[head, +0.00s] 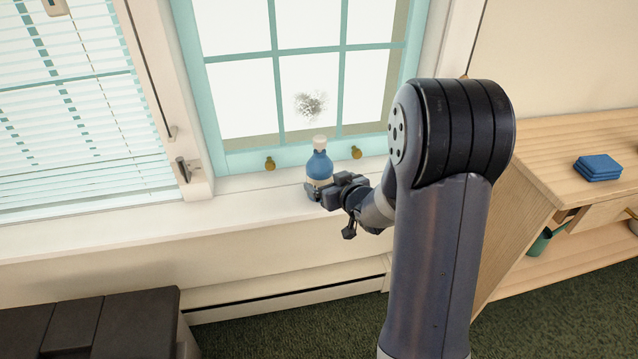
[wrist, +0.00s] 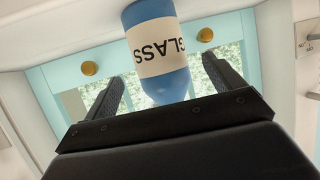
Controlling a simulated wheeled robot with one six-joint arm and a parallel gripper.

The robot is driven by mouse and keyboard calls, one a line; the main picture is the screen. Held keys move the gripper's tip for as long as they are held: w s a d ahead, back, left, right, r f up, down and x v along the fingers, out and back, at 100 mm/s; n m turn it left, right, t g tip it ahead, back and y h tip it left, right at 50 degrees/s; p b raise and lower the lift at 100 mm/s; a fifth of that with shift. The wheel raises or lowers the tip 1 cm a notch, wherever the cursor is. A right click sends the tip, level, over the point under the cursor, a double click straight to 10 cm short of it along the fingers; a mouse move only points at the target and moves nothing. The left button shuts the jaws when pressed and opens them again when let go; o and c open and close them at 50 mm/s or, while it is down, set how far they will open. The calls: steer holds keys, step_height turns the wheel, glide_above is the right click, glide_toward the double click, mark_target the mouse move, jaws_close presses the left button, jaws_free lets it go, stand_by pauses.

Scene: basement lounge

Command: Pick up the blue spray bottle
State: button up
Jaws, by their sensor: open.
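The blue spray bottle (head: 320,166) has a white cap and stands upright on the window sill, in front of the window. In the wrist view the bottle (wrist: 158,85) appears upside down, with a cream label reading "GLASS". My gripper (head: 322,190) is at the bottle's lower part in the head view and covers part of it. In the wrist view the two fingers of my gripper (wrist: 168,88) are apart, one on each side of the bottle, with gaps visible between them and it. The bottle's base is hidden in the head view.
The white sill (head: 110,232) is clear to the left. Two brass knobs (head: 270,163) are on the window frame behind the bottle. A wooden shelf unit (head: 545,120) with folded blue cloths (head: 598,167) stands at right. A dark piece of furniture (head: 95,325) is at lower left.

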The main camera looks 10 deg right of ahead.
steer(key=shift+b+x, duration=0.45)
steer(key=shift+x, duration=2.7)
steer(key=shift+r, duration=0.15)
steer(key=shift+c, duration=0.2)
steer(key=c, duration=1.5)
